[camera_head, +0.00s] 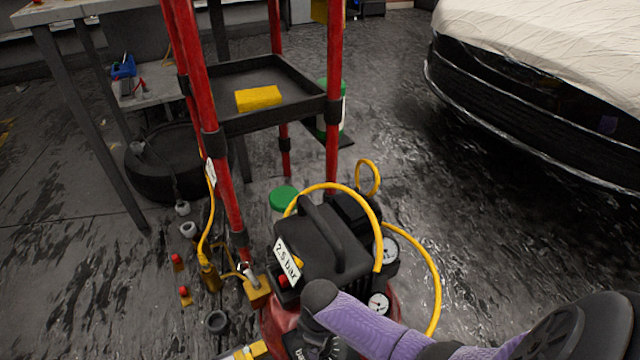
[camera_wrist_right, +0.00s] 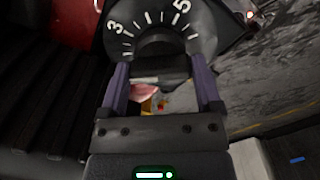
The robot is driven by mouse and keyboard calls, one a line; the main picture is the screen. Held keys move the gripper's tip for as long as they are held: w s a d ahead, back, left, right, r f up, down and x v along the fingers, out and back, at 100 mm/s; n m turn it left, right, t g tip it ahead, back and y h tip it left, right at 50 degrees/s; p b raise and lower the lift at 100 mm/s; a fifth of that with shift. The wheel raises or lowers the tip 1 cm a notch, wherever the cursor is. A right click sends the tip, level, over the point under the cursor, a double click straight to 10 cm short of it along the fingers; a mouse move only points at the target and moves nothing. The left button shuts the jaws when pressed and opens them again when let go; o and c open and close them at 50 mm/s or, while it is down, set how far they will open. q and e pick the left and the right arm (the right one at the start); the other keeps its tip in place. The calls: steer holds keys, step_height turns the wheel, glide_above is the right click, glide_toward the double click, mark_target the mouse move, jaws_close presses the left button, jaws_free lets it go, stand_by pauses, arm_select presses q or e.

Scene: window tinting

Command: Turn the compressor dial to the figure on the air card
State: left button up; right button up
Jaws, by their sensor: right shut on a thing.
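The compressor (camera_head: 325,250), red with a black top, stands low in the middle of the head view. The air card (camera_head: 288,262), a white tag on it, reads "2.5 bar". My right gripper (camera_head: 320,305) comes in from the lower right with purple fingers over the compressor's front. In the right wrist view my right gripper (camera_wrist_right: 160,68) is shut on the black dial (camera_wrist_right: 158,42), a finger on each side. White marks and the figures 3 and 5 show on the dial; its pointer is not clear. My left gripper is not in view.
Two round gauges (camera_head: 379,304) sit on the compressor, and a yellow hose (camera_head: 437,285) loops around it. A red-legged rack with a black tray (camera_head: 222,127) stands behind. Small fittings lie on the floor at left. A covered car (camera_head: 540,110) is at right.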

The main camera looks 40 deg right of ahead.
steer(key=shift+r+m+p, duration=0.15)
steer(key=shift+m+p, duration=0.4)
steer(key=shift+m, duration=0.05)
steer(key=shift+m+p, duration=0.75)
steer(key=shift+m, duration=0.45)
steer(key=m+p, duration=0.1)
steer(key=m, duration=0.4)
steer(key=shift+p, duration=0.3)
steer(key=shift+m, duration=1)
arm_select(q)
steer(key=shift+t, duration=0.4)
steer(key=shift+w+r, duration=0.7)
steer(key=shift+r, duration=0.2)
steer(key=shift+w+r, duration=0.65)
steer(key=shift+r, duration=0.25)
arm_select(e)
steer(key=shift+f+m, duration=0.2)
steer(key=shift+m, duration=0.5)
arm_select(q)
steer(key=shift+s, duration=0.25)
arm_select(e)
steer(key=o, duration=1)
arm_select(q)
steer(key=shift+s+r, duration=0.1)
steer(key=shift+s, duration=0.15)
arm_select(e)
steer(key=shift+o, duration=0.2)
